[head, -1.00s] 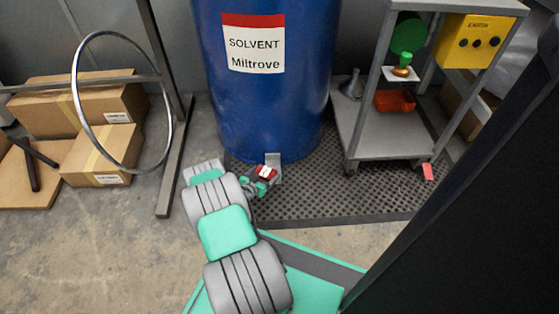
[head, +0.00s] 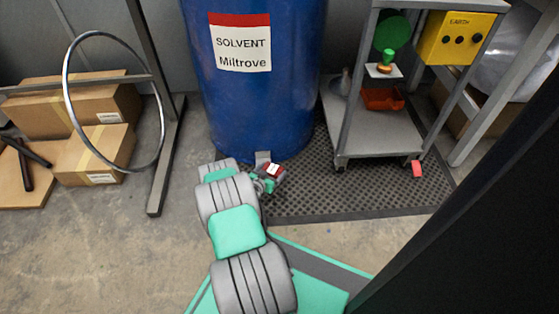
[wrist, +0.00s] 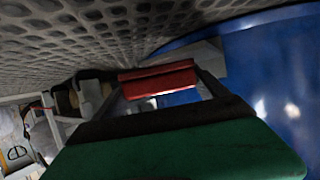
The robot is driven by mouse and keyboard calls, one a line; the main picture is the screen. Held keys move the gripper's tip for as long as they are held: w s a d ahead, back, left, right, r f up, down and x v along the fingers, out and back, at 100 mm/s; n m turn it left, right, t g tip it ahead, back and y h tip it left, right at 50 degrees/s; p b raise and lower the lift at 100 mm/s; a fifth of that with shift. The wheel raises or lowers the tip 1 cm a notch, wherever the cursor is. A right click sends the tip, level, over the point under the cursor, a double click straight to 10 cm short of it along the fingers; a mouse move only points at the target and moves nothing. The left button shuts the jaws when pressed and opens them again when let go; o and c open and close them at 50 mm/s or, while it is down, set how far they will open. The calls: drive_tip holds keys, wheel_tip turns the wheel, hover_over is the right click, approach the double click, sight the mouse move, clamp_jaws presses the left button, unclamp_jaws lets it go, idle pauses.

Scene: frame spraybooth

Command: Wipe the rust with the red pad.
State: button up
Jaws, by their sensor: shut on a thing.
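My gripper (head: 264,181) is low by the foot of the blue solvent drum (head: 240,95). It is shut on the red pad (head: 273,170), which shows a small white patch in the head view. In the wrist view the red pad (wrist: 160,79) lies across between the two fingers, close to the drum (wrist: 285,70). A small grey piece (head: 262,157) stands at the drum's base, just behind the pad. It also shows as a flat grey piece (wrist: 207,56) in the wrist view. I cannot tell whether the pad touches it. No rust can be made out.
A perforated black mat (head: 330,190) lies under the drum and a grey cart (head: 362,140). A metal ring (head: 68,100), a steel post (head: 165,160) and cardboard boxes (head: 85,155) stand at left. The concrete floor at lower left is clear.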

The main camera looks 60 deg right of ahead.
sight(273, 170)
wheel_tip(273, 170, up, 2)
drive_tip(key=shift+w+r+p, duration=0.1)
drive_tip(key=shift+r+p, duration=0.15)
drive_tip(key=shift+p, duration=0.45)
drive_tip(key=shift+s+d+r+p, duration=0.1)
drive_tip(key=shift+s+r+p, duration=0.05)
drive_tip(key=shift+r+p, duration=0.35)
drive_tip(key=shift+s+r+p, duration=0.15)
drive_tip(key=shift+r+p, duration=0.15)
drive_tip(key=shift+r, duration=0.3)
drive_tip(key=shift+r+p, duration=1.2)
drive_tip(key=shift+r, duration=0.5)
